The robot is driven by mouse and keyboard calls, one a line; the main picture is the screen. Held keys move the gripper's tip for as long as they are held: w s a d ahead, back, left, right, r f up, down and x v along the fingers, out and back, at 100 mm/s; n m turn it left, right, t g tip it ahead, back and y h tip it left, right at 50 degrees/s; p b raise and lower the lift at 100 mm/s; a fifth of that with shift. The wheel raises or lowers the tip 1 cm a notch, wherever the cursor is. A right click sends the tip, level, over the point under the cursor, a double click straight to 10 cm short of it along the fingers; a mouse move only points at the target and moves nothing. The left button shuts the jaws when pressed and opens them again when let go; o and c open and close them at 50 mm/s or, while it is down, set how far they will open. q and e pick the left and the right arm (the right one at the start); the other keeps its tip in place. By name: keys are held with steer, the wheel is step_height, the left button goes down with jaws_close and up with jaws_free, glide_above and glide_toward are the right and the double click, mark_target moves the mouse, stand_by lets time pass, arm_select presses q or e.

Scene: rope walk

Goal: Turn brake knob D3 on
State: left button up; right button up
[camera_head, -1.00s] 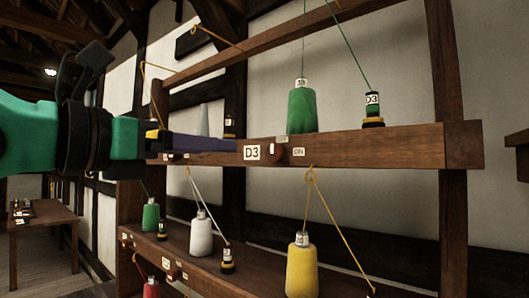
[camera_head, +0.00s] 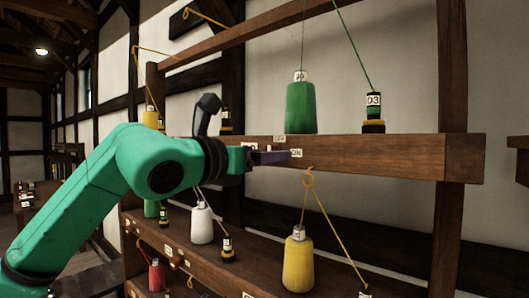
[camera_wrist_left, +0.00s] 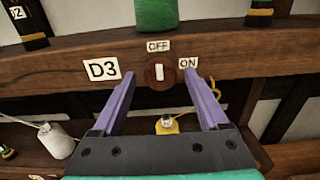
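Brake knob D3 (camera_wrist_left: 159,73) is a round brown disc with a white bar on the front of the wooden beam. In the left wrist view the bar stands upright, toward the OFF label (camera_wrist_left: 158,46). The ON label (camera_wrist_left: 188,63) is at its right and the D3 plate (camera_wrist_left: 102,69) at its left. My left gripper (camera_wrist_left: 159,77) is open, its purple fingers on either side of the knob; contact cannot be told. In the head view the left gripper (camera_head: 272,156) is at the beam and hides the knob. My right gripper is not in view.
A green spool (camera_head: 300,106) and a small bobbin labelled D3 (camera_head: 373,112) stand on the beam above, with cords running up. Below are a white spool (camera_head: 202,224) and a yellow spool (camera_head: 299,262) with a slanting yellow cord (camera_head: 338,237). A post (camera_head: 452,80) rises at right.

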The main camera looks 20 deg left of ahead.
arm_select(q)
jaws_close()
steer(key=shift+m, duration=0.3)
steer(key=m+p, duration=0.1)
steer(key=m, duration=1.6)
steer(key=shift+r, duration=0.1)
steer(key=shift+m, duration=0.3)
steer(key=shift+o, duration=1.2)
jaws_free()
